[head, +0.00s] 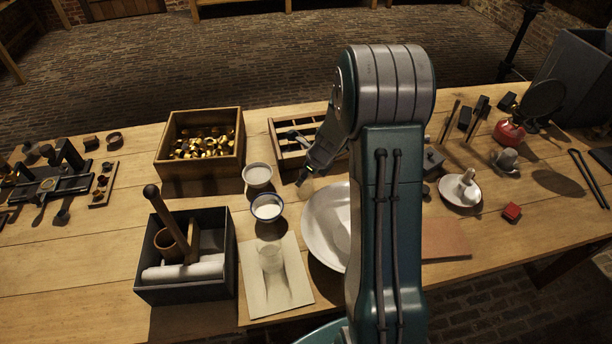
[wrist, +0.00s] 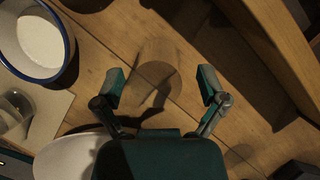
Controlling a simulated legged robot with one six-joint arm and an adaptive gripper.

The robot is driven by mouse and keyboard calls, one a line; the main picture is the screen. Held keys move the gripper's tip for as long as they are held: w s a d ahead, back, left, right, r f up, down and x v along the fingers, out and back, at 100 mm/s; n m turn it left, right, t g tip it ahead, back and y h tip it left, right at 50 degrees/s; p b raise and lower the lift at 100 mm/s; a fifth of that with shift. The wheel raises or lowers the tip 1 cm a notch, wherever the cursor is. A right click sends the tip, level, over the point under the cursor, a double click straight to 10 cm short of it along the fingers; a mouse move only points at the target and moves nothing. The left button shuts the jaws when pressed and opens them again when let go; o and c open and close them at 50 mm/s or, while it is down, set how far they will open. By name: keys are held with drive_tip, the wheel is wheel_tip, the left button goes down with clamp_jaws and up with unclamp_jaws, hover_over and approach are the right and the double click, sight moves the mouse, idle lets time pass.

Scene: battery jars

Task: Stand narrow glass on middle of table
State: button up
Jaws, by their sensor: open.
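A clear glass (wrist: 160,68) shows faintly in the wrist view, on the bare wood just ahead of and between my open fingers; I take it for the narrow glass. In the head view a small pale patch (head: 306,188) at my gripper's tip seems to be the same glass. My gripper (wrist: 162,88) is open, its two fingers apart on either side and not visibly touching the glass. In the head view my gripper (head: 308,172) points down at the table (head: 100,265), right of the bowls. Another clear glass (head: 270,257) stands on a pale board.
Two small bowls (head: 266,208) of pale contents stand left of my gripper. A large white dish (head: 322,225) lies close in front, partly hidden by my arm. A slotted wooden tray (head: 290,160) is just behind. A dark box (head: 185,290) stands front left.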

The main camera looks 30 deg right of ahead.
drive_tip(key=v, duration=1.1)
drive_tip(key=s+a+r+n, duration=0.4)
drive_tip(key=a+r+n, duration=0.3)
drive_tip(key=n, duration=0.1)
drive_tip(key=s+a+r+n+t+h, duration=0.1)
drive_tip(key=s+a+r+n, duration=0.3)
drive_tip(key=s+n, duration=0.5)
drive_tip(key=s+a+r+n+h, duration=0.1)
drive_tip(key=s+a+r+n, duration=0.3)
drive_tip(key=s+n, duration=0.5)
drive_tip(key=a+n, duration=0.1)
drive_tip(key=n, duration=0.3)
drive_tip(key=shift+a+t, duration=0.35)
drive_tip(key=shift+t, duration=0.05)
